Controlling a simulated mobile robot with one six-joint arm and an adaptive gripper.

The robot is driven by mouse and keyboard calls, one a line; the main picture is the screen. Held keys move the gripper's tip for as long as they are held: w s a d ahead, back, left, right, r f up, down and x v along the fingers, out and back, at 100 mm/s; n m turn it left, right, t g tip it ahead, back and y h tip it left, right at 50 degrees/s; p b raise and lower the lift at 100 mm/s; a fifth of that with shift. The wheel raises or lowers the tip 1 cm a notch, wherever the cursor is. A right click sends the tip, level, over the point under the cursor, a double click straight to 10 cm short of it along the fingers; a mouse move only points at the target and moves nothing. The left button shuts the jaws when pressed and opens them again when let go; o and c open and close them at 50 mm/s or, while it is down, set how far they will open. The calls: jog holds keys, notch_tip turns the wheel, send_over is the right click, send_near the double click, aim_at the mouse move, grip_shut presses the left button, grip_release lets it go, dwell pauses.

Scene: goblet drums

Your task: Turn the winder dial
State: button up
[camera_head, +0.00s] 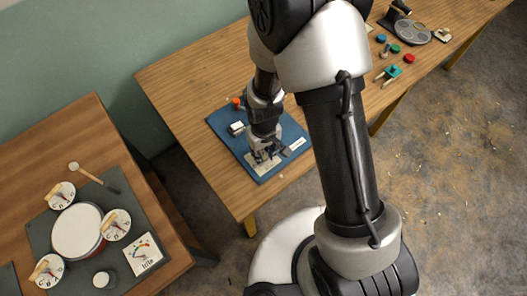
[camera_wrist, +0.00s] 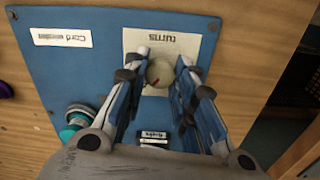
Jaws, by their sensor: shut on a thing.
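The winder dial (camera_wrist: 158,72) is a small round pale knob with a red mark, on a cream plate labelled "turns" (camera_wrist: 165,45) in the wrist view. The plate sits on a blue board (camera_wrist: 88,70), which lies on the wooden bench in the head view (camera_head: 222,120). My gripper (camera_wrist: 162,68) points down at the board with a finger on each side of the dial, shut on it. In the head view my gripper (camera_head: 265,155) hides the dial. A "Cord winder" label (camera_wrist: 62,37) is also on the board.
A second table at the left holds a drum (camera_head: 77,231), several dials and a mallet (camera_head: 95,177). Coloured parts (camera_head: 394,71) lie farther along the bench.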

aim_at(263, 155)
jog(key=m, duration=0.5)
jog(key=shift+m, duration=0.4)
jog(key=m, duration=0.5)
jog(key=shift+m, duration=0.3)
jog(key=o, duration=1.1)
jog(key=shift+r, duration=0.15)
notch_tip(263, 155, up, 12)
jog(key=shift+f, duration=0.1)
